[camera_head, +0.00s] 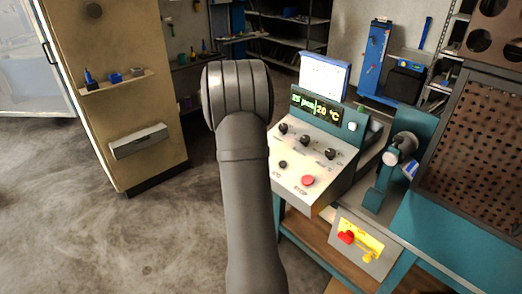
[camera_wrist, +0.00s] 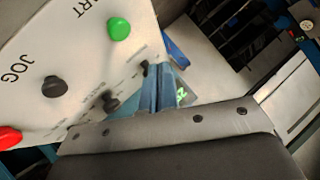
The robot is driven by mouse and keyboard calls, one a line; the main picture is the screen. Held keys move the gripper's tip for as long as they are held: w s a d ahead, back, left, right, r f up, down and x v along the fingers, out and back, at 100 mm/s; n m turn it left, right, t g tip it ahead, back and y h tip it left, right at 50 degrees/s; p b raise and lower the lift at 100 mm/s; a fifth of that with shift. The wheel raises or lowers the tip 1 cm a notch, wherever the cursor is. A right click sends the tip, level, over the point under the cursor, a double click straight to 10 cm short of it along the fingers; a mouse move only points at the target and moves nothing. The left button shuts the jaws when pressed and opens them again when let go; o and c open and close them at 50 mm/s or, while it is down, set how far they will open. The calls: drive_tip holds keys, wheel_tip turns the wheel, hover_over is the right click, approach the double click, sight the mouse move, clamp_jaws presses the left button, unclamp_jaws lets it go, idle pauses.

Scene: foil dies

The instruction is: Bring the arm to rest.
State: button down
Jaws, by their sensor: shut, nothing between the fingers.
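My gripper (camera_wrist: 158,75) shows in the wrist view as two blue-grey fingers pressed together with nothing between them. It is in front of the control panel (camera_wrist: 60,75), which fills the upper left there; I cannot tell the gap to it. In the head view my grey arm stands upright mid-picture, bent over at its top joint, and hides the gripper. The same control panel (camera_head: 308,166) is just right of the arm, with several black knobs and a red stop button (camera_head: 308,180).
The wrist view shows a green start button (camera_wrist: 119,28) and a black jog knob (camera_wrist: 54,86). A lit display (camera_head: 316,107) tops the panel. A teal bench (camera_head: 450,240) with a perforated board (camera_head: 480,140) is at right, a beige cabinet (camera_head: 120,100) at left. Floor at lower left is clear.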

drive_tip(key=shift+f, duration=0.1)
drive_tip(key=f, duration=0.2)
drive_tip(key=shift+w+d+f, duration=0.3)
drive_tip(key=shift+w+f, duration=0.05)
wheel_tip(320, 180, up, 6)
drive_tip(key=s+a, duration=0.1)
drive_tip(key=shift+s+a+r, duration=0.25)
